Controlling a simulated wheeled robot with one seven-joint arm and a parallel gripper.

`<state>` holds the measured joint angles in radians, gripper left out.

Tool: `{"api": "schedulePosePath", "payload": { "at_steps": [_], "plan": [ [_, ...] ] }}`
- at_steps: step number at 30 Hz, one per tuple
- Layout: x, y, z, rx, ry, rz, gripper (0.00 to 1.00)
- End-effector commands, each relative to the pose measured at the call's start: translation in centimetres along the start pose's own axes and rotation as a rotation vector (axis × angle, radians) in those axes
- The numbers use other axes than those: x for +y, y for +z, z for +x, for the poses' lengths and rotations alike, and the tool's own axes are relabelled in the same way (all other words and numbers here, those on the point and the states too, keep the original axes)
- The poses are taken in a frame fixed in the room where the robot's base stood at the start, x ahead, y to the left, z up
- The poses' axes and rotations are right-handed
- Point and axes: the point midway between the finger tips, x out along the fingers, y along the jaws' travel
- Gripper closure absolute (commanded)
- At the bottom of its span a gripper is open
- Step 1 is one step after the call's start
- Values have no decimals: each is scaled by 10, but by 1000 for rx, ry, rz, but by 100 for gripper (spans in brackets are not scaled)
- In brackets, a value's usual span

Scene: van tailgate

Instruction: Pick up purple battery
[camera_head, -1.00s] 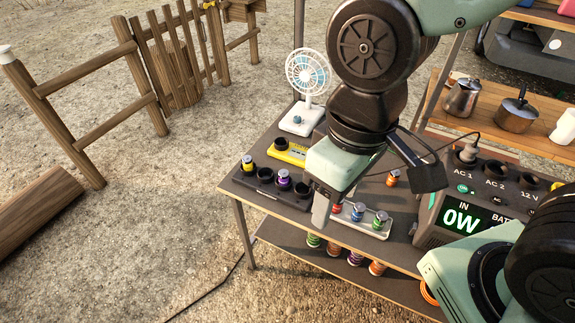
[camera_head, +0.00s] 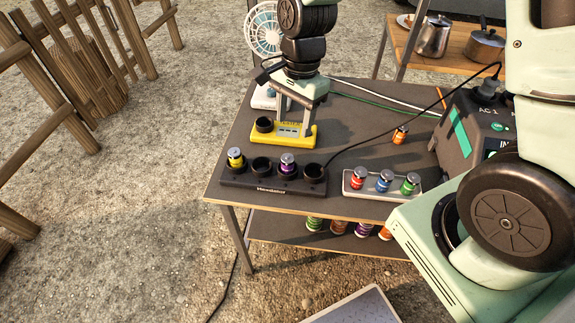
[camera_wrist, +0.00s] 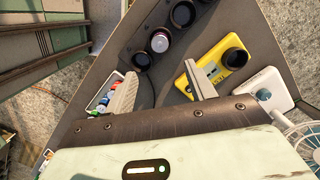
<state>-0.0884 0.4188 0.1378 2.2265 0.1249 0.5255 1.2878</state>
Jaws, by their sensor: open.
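The purple battery (camera_head: 288,168) stands upright in a slot of the black holder (camera_head: 262,188) on the table, its silver cap on top. In the wrist view, a silver-capped battery (camera_wrist: 160,42) sits in the black holder (camera_wrist: 150,54), beyond the fingertips. My gripper (camera_head: 293,117) points down behind the holder, in front of or over the yellow device (camera_head: 268,137). Its fingers are apart with nothing between them, as the wrist view also shows (camera_wrist: 164,70). Another purple battery (camera_head: 362,229) is on the lower shelf, partly hidden by the tabletop.
A yellow battery (camera_head: 236,158) shares the holder, whose other slots are empty. A pale tray (camera_head: 353,189) to the right holds red, blue and green batteries. An orange battery (camera_head: 400,135) stands behind it. A white fan (camera_head: 263,32) and a power station (camera_head: 470,125) flank the table.

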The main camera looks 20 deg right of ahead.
Motion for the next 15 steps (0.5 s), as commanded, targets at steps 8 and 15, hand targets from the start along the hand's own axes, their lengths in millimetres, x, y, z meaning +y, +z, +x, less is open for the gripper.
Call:
{"api": "schedulePosePath", "payload": {
  "at_steps": [8, 15],
  "plan": [
    [1, 1, 52, -1, 4, -3, 45],
    [0, 2, 68, -1, 0, -3, 45]
  ]
}}
